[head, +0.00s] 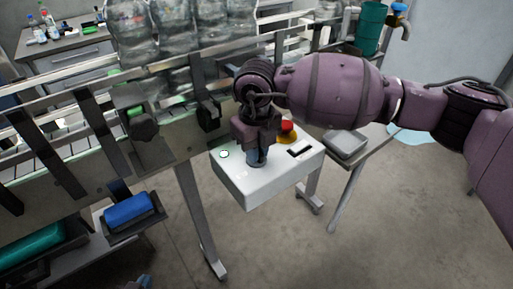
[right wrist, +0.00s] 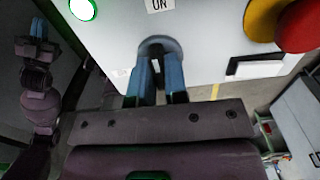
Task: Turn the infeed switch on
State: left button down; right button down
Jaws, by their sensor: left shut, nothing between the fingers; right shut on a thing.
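The white control box (head: 250,190) stands in the middle of the head view. The infeed switch (right wrist: 158,46) shows in the right wrist view as a grey round base below an "ON" label; its knob is mostly hidden by my fingers. My right gripper (head: 258,156) reaches down to the box and is shut on the switch; its blue fingers (right wrist: 161,78) straddle it in the right wrist view. A round lamp with a green rim (right wrist: 82,9) looks lit at the box's left. My left gripper (right wrist: 38,28) is shut and empty, away from the box.
A red mushroom button (head: 287,126) on a yellow base sits close beside my right gripper. A black-and-white slot (head: 300,152) is on the same panel. The conveyor (head: 70,145) with clear bottles (head: 130,30) runs behind. A grey tray (head: 347,142) stands right of the box.

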jog(key=c, duration=1.1)
grip_release()
jog(key=shift+c, duration=0.2)
jog(key=shift+r, duration=0.1)
notch_tip(320, 180, up, 11)
jog(key=shift+f, duration=0.2)
